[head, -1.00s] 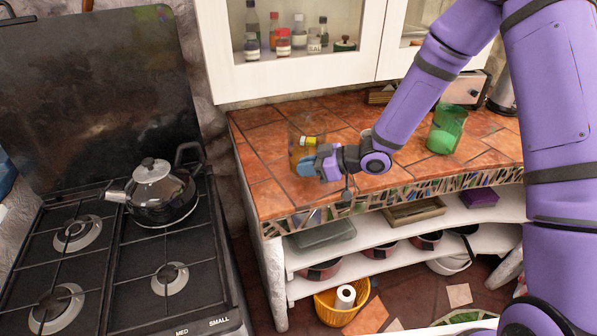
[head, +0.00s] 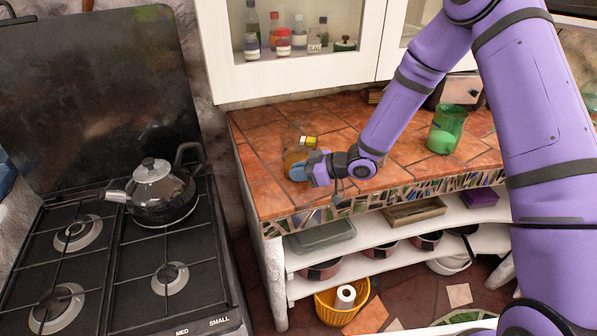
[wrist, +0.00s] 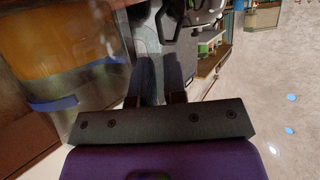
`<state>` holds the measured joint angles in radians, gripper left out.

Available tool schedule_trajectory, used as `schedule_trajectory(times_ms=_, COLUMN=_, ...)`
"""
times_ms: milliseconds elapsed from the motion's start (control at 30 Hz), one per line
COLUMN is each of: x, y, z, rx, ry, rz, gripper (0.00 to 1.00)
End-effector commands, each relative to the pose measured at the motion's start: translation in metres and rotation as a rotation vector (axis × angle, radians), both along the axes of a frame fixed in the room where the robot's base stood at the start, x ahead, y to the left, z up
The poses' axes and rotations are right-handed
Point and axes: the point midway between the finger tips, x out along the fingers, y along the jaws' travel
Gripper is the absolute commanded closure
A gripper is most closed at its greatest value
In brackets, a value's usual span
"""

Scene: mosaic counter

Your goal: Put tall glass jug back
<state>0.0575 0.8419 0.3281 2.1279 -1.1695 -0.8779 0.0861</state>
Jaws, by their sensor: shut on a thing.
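The tall glass jug (head: 291,158) is clear with an amber-orange tint. In the head view it is at the left part of the tiled counter, partly hidden by my gripper. In the wrist view the jug (wrist: 55,60) fills the left side, with an orange band and a blue stripe. My gripper (head: 299,170) reaches it from the right and is shut on it. The fingers also show in the wrist view (wrist: 160,72), beside the jug's body; the exact contact is hard to see. I cannot tell whether its base touches the counter.
A small yellow and red item (head: 307,141) stands just behind the jug. A green glass vessel (head: 446,130) stands farther right on the counter (head: 262,190). The stove with a kettle (head: 160,192) is to the left, beyond a gap. A glazed cabinet (head: 300,75) hangs above.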

Motion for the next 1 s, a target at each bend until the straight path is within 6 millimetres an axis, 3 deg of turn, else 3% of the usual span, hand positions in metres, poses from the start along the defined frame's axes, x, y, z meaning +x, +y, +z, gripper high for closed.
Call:
schedule_trajectory(times_ms=67, x=0.0, y=0.0, z=-0.001, rx=0.002, ry=-0.001, rz=0.0, gripper=1.0)
schedule_trajectory(times_ms=100, x=0.0, y=0.0, z=-0.002, rx=0.0, ry=0.001, rz=0.0, gripper=0.81)
schedule_trajectory(times_ms=200, x=0.0, y=0.0, z=-0.002, rx=0.0, ry=0.0, rz=0.0, gripper=0.63)
schedule_trajectory(times_ms=567, x=0.0, y=-0.002, z=0.002, rx=0.0, ry=-0.001, rz=-0.002, gripper=0.63)
schedule_trajectory(times_ms=1000, x=-0.021, y=-0.071, z=0.031, rx=0.0, ry=-0.001, rz=-0.004, gripper=0.63)
